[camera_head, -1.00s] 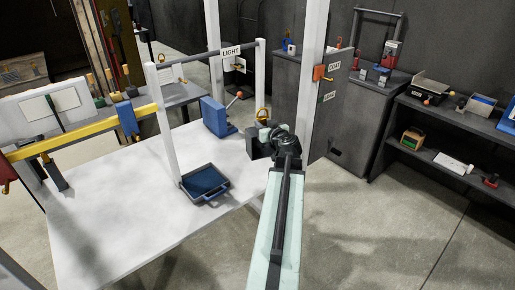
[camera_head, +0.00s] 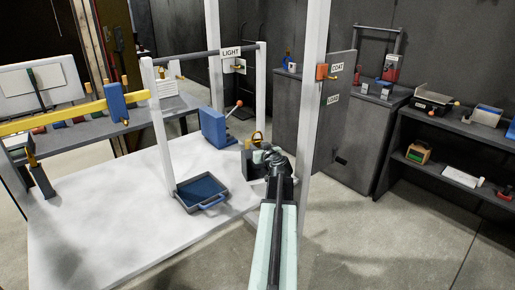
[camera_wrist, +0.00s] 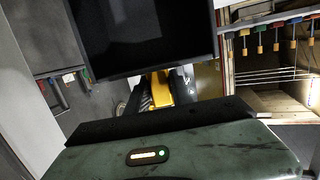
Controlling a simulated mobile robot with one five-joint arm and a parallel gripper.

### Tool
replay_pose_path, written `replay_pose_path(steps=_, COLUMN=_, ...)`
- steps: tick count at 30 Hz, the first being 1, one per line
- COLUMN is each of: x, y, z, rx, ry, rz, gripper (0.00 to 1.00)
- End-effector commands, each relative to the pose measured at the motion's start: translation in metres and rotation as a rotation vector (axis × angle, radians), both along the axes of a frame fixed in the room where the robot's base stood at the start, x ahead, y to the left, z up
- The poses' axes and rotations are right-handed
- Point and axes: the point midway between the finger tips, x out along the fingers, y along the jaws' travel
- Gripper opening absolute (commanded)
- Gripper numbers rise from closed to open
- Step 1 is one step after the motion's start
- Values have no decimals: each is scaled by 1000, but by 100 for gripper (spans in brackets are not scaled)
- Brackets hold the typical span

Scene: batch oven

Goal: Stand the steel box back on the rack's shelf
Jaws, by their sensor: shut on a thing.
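A dark grey steel box (camera_head: 255,166) is at the end of my arm, over the right edge of the white table. My gripper (camera_head: 268,157) is shut on it; the wrist and arm hide part of the box and the fingertips. In the wrist view a large dark box with a grey rim (camera_wrist: 146,72) fills the upper middle, probably this box. The gripper's dark green body lies across the bottom. A rack (camera_head: 440,108) with two shelves stands at the right, well away from my gripper.
The white table (camera_head: 110,225) carries a blue tray (camera_head: 204,194) and a blue press-like device (camera_head: 214,128). White posts (camera_head: 311,120) stand near my arm. The rack's shelves hold several items, with bare stretches between. Floor at right is clear.

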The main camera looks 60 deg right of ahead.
Motion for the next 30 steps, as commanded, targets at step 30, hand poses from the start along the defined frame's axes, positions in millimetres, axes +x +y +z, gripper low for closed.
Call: replay_pose_path(steps=30, x=-1, y=-1, z=-56, rx=0, ry=-1, rz=-2, gripper=0)
